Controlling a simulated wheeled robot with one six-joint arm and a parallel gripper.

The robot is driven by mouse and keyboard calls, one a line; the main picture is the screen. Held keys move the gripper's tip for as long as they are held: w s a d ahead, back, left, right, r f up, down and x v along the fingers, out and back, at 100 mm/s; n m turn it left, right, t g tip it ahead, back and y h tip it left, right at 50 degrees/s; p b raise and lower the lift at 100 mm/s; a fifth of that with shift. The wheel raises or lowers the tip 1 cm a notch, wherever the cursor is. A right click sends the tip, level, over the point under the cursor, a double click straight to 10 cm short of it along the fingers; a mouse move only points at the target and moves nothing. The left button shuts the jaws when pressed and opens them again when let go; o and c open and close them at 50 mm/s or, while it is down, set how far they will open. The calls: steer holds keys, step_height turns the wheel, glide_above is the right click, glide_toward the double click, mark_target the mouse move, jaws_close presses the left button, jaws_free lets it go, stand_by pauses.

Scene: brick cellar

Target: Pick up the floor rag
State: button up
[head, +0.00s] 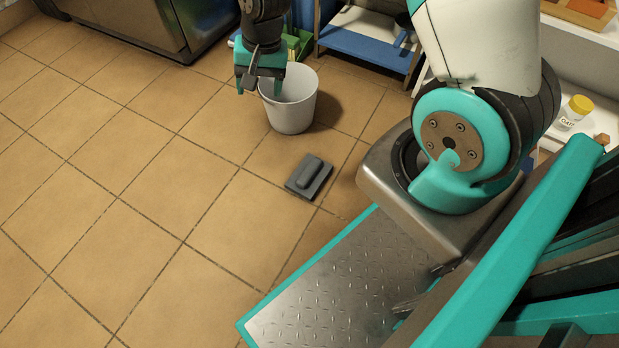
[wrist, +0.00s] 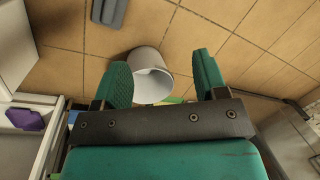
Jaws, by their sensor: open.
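The floor rag (head: 308,178) appears as a flat dark grey piece with a rounded roll on top, lying on the tiles in the middle of the head view. It also shows in the wrist view (wrist: 110,11), cut off by the top edge. My gripper (head: 260,86) is open and empty, pointing down beside and partly in front of the white bucket, farther back than the rag. In the wrist view the gripper's two green fingers (wrist: 163,78) stand wide apart, and the rag is outside them, up and to the left.
A white bucket (head: 291,108) stands on the floor behind the rag. A blue shelf (head: 362,47) and a white shelf with a yellow-lidded jar (head: 574,112) are at the back and right. A metal cabinet (head: 150,22) is at the back left. The left tiles are clear.

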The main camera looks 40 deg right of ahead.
steer(key=d+f+m+h+b, duration=0.1)
steer(key=d+f+m, duration=0.4)
steer(key=f, duration=0.8)
steer(key=m+h+b, duration=0.1)
steer(key=m+b, duration=0.1)
steer(key=b, duration=0.6)
glide_above(310, 169)
steer(key=shift+g, duration=0.4)
steer(key=f, duration=2.2)
steer(key=shift+w+d+f, duration=0.1)
steer(key=shift+w+f, duration=0.15)
steer(key=shift+w, duration=0.05)
steer(key=f+b, duration=0.1)
steer(key=f, duration=0.1)
steer(key=f+b, duration=0.4)
steer(key=shift+s, duration=0.35)
steer(key=shift+r, duration=0.15)
steer(key=c, duration=0.9)
steer(key=shift+r, duration=0.1)
